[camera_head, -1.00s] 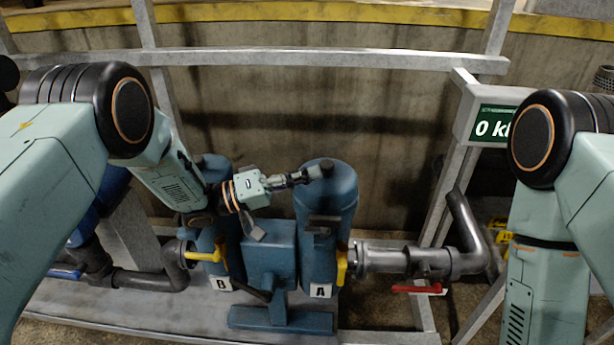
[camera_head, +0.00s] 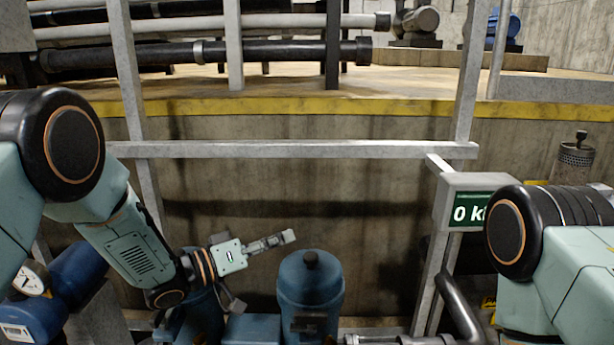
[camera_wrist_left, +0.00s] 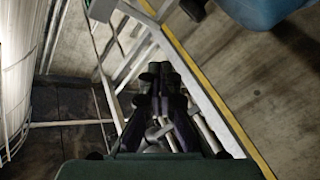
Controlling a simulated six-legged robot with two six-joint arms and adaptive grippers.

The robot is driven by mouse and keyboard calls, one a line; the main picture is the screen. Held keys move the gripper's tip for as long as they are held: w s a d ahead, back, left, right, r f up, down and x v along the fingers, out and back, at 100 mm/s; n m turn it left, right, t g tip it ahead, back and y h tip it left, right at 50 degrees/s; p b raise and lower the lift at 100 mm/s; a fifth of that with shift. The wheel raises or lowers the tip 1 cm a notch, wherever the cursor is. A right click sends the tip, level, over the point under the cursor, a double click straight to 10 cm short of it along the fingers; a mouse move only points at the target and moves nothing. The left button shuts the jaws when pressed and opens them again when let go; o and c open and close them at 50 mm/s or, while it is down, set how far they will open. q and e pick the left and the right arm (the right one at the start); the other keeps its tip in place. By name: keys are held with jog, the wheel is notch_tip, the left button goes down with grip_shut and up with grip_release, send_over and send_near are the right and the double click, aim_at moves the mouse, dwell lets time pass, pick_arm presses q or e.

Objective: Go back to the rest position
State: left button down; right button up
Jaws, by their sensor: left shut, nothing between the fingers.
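My left gripper (camera_head: 288,237) is shut and empty in the head view. Its fingers point right, in front of the concrete wall and just up and left of the black cap of the right blue tank (camera_head: 310,285) in the picture. In the left wrist view the dark fingers (camera_wrist_left: 160,72) are together with nothing between them. My right arm shows at the right edge of the head view, but its gripper is outside the picture.
A grey frame rail (camera_head: 300,149) crosses behind my left arm. A display box reading "0 k" (camera_head: 468,212) stands by the right post, beside my right arm. A second blue tank (camera_head: 203,315) is partly hidden below my left wrist. Pipes run low at right.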

pick_arm(q)
jog(key=s+a+f+n+y, duration=0.1)
jog(key=s+a+f+y, duration=0.25)
jog(key=f, duration=0.35)
jog(key=s+a+f+n+g+y, duration=0.1)
jog(key=s+a+f+y, duration=0.25)
jog(key=f, duration=0.35)
jog(key=s+a+f+y, duration=0.3)
jog(key=s+f+y, duration=0.15)
jog(key=f, duration=0.25)
jog(key=s+a+f+g+y, duration=0.1)
jog(key=s+a+f+g, duration=0.1)
jog(key=s, duration=0.8)
jog(key=s+a+f+n+g+y, duration=0.1)
jog(key=s+f+g, duration=0.3)
jog(key=s, duration=0.7)
jog(key=s+a+f+g+y, duration=0.1)
jog(key=s+a+f+g, duration=0.2)
jog(key=s, duration=0.7)
jog(key=shift+s+a+n, duration=0.15)
jog(key=shift+a+n, duration=0.15)
jog(key=shift+a, duration=0.1)
jog(key=shift+y, duration=0.25)
